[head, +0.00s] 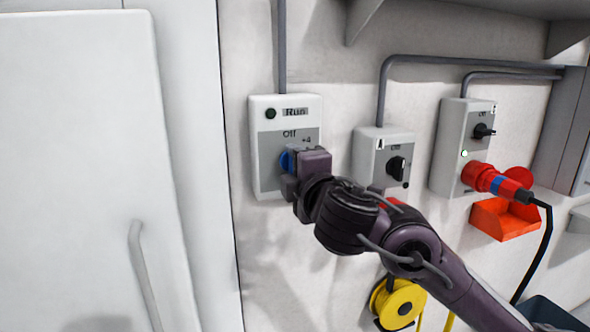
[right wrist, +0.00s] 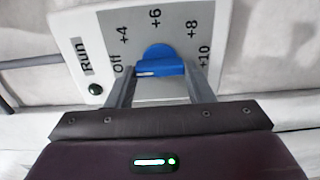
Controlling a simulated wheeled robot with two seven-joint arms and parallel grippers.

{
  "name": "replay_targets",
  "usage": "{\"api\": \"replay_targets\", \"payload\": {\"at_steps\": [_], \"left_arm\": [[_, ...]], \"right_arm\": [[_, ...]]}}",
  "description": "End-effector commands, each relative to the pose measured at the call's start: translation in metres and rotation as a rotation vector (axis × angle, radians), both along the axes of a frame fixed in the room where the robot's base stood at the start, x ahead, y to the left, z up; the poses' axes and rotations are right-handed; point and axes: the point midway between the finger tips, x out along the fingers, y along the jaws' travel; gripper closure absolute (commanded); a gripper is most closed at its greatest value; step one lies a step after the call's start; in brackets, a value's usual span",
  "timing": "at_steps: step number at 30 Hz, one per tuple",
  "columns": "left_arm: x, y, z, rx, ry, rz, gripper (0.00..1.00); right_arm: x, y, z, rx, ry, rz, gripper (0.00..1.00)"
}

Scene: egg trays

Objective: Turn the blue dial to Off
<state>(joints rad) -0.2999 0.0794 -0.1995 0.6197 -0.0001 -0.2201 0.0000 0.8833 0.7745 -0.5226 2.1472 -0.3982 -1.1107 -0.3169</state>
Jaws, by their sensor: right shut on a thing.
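The blue dial (right wrist: 158,58) sits on the grey face of a white control box (head: 262,186). In the head view only a blue edge of the dial (head: 286,160) shows beside my gripper. My right gripper (right wrist: 162,70) is shut on the dial's grip bar, one finger at each end. In the right wrist view the bar's white mark lies at its left end, on the side of the "Off" label. Labels +4, +6, +8 and +10 run round the rest of the dial. My left gripper is not in view.
A dark green lamp (head: 270,113) sits beside the "Run" label. To the right are two more boxes with black knobs (head: 397,168) (head: 484,131), a red plug (head: 493,182), an orange holder (head: 505,220) and a yellow reel (head: 398,305). A white door (head: 80,150) is at left.

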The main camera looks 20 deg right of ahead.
Motion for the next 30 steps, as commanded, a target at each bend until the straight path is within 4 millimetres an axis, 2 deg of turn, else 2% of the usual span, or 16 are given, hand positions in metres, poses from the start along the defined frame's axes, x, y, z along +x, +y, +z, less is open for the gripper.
{"api": "replay_targets", "payload": {"at_steps": [13, 14, 18, 26, 30], "left_arm": [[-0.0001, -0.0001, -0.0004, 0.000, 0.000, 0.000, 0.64], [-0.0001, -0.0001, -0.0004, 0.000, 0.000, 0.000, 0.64], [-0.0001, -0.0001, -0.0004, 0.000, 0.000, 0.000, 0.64], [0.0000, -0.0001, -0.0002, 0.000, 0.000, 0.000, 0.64], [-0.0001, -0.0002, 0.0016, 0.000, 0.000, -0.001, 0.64]], "right_arm": [[0.0001, 0.0004, -0.0016, -0.016, 0.002, 0.001, 0.76], [0.0001, 0.0004, -0.0016, -0.016, 0.002, 0.001, 0.52], [0.0000, 0.0003, -0.0013, -0.014, 0.002, 0.001, 0.33], [-0.0001, 0.0001, -0.0005, -0.012, 0.001, 0.000, 0.31], [-0.0080, 0.0002, -0.0002, -0.010, 0.001, 0.002, 0.31]]}}
